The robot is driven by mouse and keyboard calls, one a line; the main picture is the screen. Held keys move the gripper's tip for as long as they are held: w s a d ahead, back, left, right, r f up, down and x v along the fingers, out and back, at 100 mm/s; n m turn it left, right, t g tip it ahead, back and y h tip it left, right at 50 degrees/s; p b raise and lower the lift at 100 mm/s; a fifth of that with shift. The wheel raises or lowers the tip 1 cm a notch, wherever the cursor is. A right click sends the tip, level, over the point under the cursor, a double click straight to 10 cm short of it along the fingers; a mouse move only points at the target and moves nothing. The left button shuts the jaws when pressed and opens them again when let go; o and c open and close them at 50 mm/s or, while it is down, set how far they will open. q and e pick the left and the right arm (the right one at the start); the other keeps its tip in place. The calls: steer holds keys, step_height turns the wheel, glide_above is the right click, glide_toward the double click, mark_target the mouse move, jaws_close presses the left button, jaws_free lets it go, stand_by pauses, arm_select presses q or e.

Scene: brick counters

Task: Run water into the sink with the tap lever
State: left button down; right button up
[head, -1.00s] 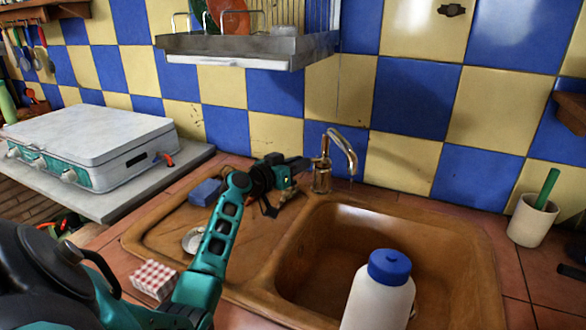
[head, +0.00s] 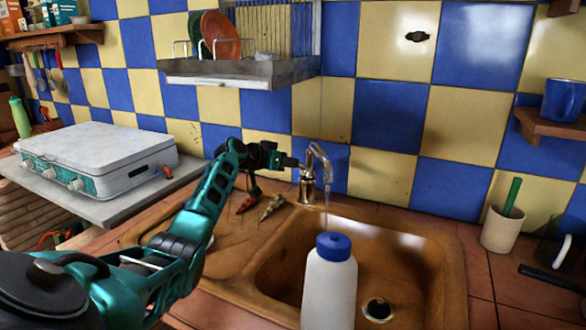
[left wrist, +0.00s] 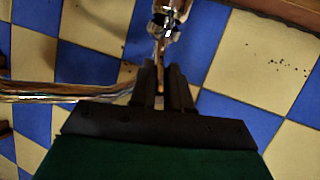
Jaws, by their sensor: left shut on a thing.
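The metal tap (head: 308,187) stands at the back rim of the brown sink (head: 440,262), its curved spout over the basin. A thin stream of water (head: 326,212) falls from the spout. My left gripper (head: 294,163) reaches in from the left at the tap's body and is shut on the tap lever. In the left wrist view the fingers (left wrist: 160,72) are closed around the end of the metal lever (left wrist: 160,45). The spout (left wrist: 60,92) runs off to the left there. The gripper hides part of the lever. My right gripper is out of view.
A white bottle with a blue cap (head: 328,284) stands at the sink front, near the drain (head: 378,310). A dish rack (head: 240,72) hangs above the drainboard. A white cup (head: 503,228) is at right, a camping stove (head: 97,158) at left.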

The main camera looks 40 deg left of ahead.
arm_select(q)
steer(key=shift+w+r+p, duration=0.15)
steer(key=shift+r+p, duration=0.15)
steer(key=shift+w+r+g+p, duration=0.2)
steer(key=shift+g+p, duration=0.15)
steer(key=shift+g, duration=0.15)
steer(key=shift+r, duration=0.1)
steer(key=c, duration=1.1)
jaws_free()
steer(key=shift+w, duration=0.1)
steer(key=v, duration=1.3)
